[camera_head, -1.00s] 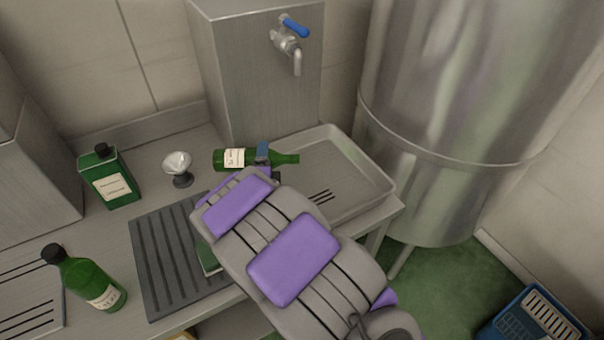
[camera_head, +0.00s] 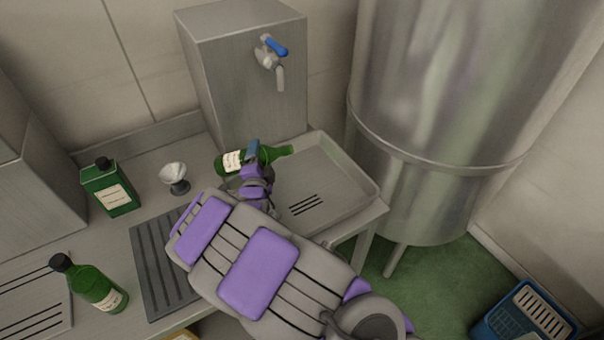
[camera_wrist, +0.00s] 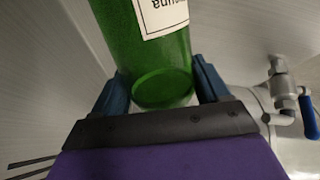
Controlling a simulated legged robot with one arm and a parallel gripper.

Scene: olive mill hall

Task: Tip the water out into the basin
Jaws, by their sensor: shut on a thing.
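My gripper (camera_head: 254,157) is shut on a green glass bottle (camera_head: 273,155) with a white label. The bottle lies nearly level over the left part of the shallow metal basin (camera_head: 365,188), its neck pointing right. In the wrist view the bottle (camera_wrist: 150,50) sits between my blue fingertips (camera_wrist: 160,88), with its round base toward the camera and its label upside down. No water shows. A tap with a blue handle (camera_head: 270,54) is on the steel box behind the basin; it also shows in the wrist view (camera_wrist: 285,95).
A green square bottle (camera_head: 110,188), a small white cup on a dark stem (camera_head: 174,178) and another green bottle (camera_head: 92,285) stand at left. A dark ribbed mat (camera_head: 155,262) lies in front. A large steel tank (camera_head: 430,120) stands right, with a blue crate (camera_head: 525,315) on the floor.

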